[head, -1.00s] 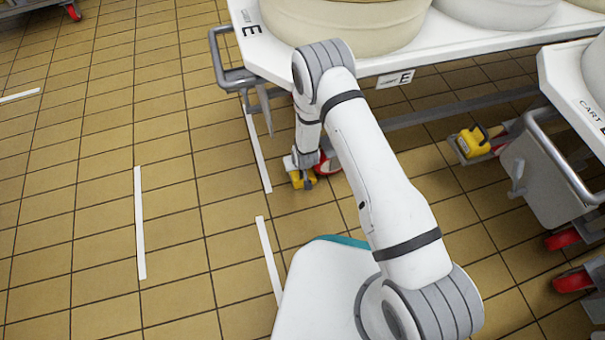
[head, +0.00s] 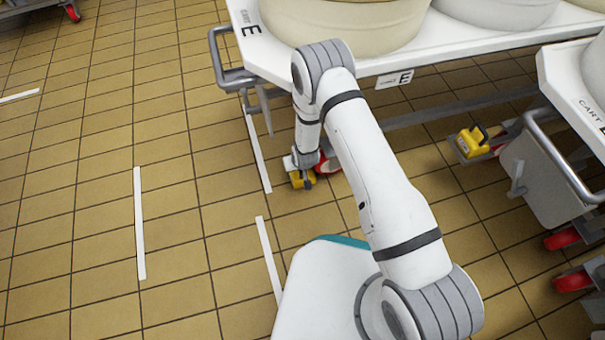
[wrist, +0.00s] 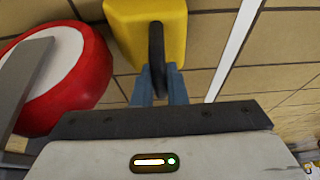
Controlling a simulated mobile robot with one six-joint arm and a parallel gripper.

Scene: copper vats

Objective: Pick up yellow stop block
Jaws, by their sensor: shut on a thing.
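The yellow stop block (head: 301,181) is on the tiled floor beside a red caster wheel under the corner of cart E. In the wrist view the yellow block (wrist: 128,30) has a dark upright handle (wrist: 157,60). My gripper (wrist: 159,88) has its two blue-grey fingers shut on that handle, one on each side. In the head view my gripper (head: 301,170) reaches down onto the block, and the wrist hides much of it. I cannot tell whether the block touches the wheel or the floor.
The red and white wheel (wrist: 62,80) is close on the left in the wrist view. Cart E (head: 270,62) carries large vats above my wrist. Another yellow block (head: 472,141) sits on a bracket at the right, near a second cart (head: 575,100).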

